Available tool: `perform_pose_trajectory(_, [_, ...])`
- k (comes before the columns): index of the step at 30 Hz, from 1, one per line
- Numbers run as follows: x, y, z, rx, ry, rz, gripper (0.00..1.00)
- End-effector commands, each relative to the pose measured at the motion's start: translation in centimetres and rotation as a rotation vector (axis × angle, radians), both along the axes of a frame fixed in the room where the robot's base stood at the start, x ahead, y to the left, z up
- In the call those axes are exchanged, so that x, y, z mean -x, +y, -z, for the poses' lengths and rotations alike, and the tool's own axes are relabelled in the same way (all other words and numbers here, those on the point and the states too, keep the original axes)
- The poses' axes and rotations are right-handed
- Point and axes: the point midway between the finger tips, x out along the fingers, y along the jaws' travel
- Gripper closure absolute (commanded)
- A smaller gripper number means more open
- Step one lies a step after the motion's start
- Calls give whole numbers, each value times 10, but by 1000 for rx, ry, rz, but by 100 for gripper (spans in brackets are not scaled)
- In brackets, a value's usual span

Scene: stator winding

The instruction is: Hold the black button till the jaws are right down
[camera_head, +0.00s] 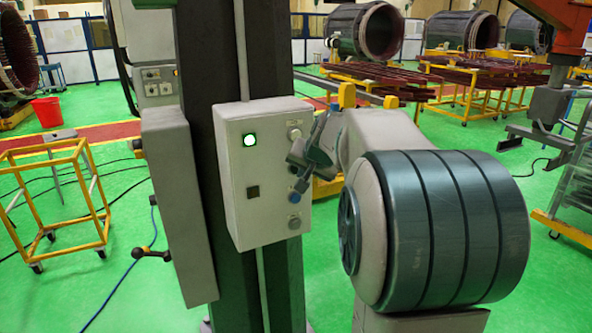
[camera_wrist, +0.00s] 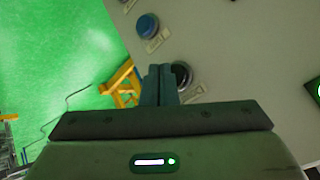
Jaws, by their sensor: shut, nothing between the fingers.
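The black button (camera_wrist: 182,74) is on the face of a light grey control box (camera_head: 240,190). In the wrist view it shows just right of my fingertips, partly covered by them. In the head view my gripper (camera_head: 298,158) is in front of the box between the white button and the blue button, and largely hides the black one. My gripper (camera_wrist: 159,72) is shut and empty, its fingertips at the black button's edge. I cannot tell whether they touch or press it. A grey clamp-like part (camera_head: 545,108) hangs from an orange arm at the right; I cannot tell whether it is the jaws.
The box also carries a lit green lamp (camera_head: 250,140), a white button (camera_head: 294,133), a blue button (camera_head: 294,196) and a grey button (camera_head: 294,223). The box is on a dark column (camera_head: 205,60). A yellow trolley (camera_head: 55,190) stands left on open green floor.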

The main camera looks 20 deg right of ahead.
Motion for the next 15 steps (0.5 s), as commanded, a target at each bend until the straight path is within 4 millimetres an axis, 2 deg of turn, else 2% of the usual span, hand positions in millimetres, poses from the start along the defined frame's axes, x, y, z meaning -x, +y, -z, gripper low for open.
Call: perform_pose_trajectory(15, [-8, 0, 0, -1, 0, 1, 100])
